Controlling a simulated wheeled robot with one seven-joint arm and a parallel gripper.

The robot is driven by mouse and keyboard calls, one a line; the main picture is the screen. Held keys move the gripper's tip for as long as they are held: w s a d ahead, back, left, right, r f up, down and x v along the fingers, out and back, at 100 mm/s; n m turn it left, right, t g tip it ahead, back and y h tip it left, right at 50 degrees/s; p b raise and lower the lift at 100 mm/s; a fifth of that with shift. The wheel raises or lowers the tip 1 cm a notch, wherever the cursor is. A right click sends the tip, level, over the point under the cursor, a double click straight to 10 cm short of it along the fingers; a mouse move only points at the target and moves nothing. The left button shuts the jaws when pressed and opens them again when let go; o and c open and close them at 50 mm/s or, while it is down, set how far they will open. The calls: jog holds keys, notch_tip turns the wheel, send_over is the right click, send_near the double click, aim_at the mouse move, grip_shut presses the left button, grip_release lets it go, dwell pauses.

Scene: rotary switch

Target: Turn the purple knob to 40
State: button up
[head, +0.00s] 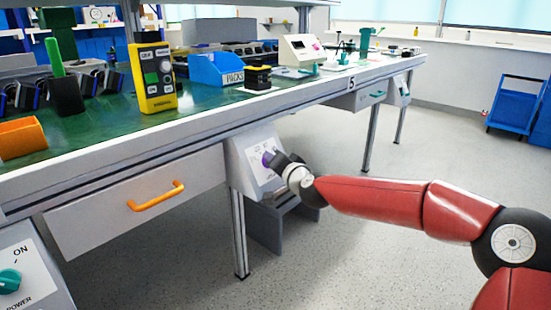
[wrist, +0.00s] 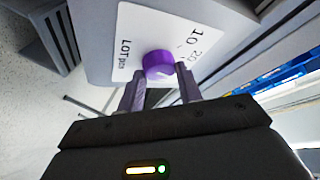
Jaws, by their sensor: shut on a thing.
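The purple knob (head: 268,158) sits on the sloped white face of a grey switch box (head: 237,163) under the bench edge in the head view. In the wrist view the purple knob (wrist: 158,65) is between my two fingertips, on a white label (wrist: 128,40) reading "LOT pcs", 10 and 20. My gripper (head: 282,160) is shut on the knob, and its fingers (wrist: 160,82) flank it in the wrist view. The 40 mark cannot be made out, and the knob's pointer is too unclear to read.
The green-topped bench (head: 110,120) runs above the switch box. A drawer with an orange handle (head: 156,196) lies left of it. Another box with a teal knob (head: 9,281) stands at the lower left. A grey step-like stand (head: 265,228) is below.

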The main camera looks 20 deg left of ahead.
jog(key=m+p, duration=0.1)
jog(key=r+m+h+p, duration=0.1)
jog(key=m+p, duration=0.1)
jog(key=shift+s+a+h, duration=0.1)
jog(key=shift+a+h, duration=0.05)
jog(key=shift+h, duration=0.15)
jog(key=m+h+p, duration=0.1)
jog(key=m+p, duration=0.1)
jog(key=p, duration=0.1)
jog(key=shift+m+p, duration=0.3)
jog(key=shift+p, duration=0.1)
jog(key=shift+m+h+p, duration=0.5)
jog(key=shift+m+p, duration=0.3)
jog(key=shift+p, duration=0.45)
jog(key=shift+f+m+g+p, duration=0.15)
jog(key=shift+m+g+p, duration=0.15)
jog(key=shift+p, duration=0.1)
jog(key=shift+f, duration=0.15)
jog(key=o, duration=1)
